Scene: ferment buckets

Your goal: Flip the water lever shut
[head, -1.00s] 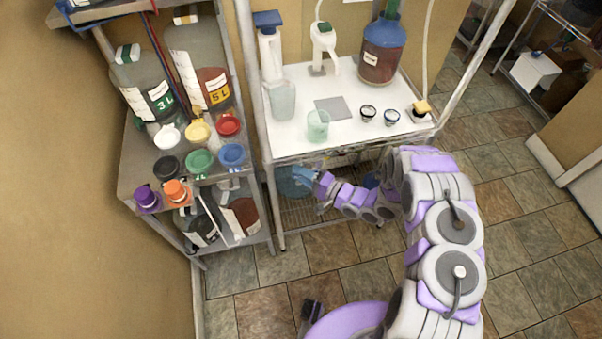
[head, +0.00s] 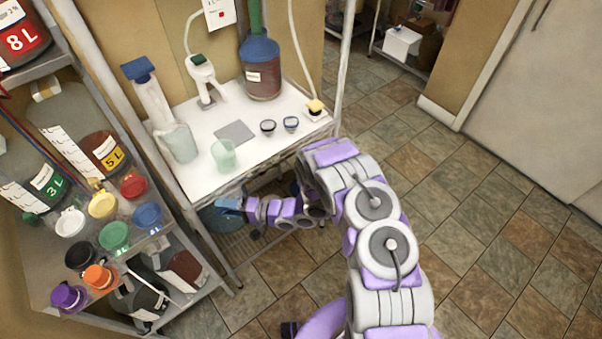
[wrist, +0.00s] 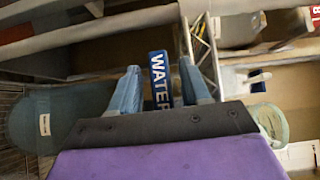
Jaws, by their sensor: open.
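The water lever (wrist: 160,78) is a blue handle lettered "WATER" in the wrist view. It appears between the two blue fingers of my gripper (wrist: 159,84), which stand apart on either side of it. I cannot tell whether either finger touches it. In the head view my gripper (head: 229,206) is low at the front left of the white bench, by a blue-grey bucket (head: 218,219) under the bench top. The lever cannot be made out in the head view.
The white bench (head: 195,180) carries a clear cup (head: 224,155), small bowls and a large blue-topped bottle (head: 261,70). The tiled floor (head: 480,240) at right is clear.

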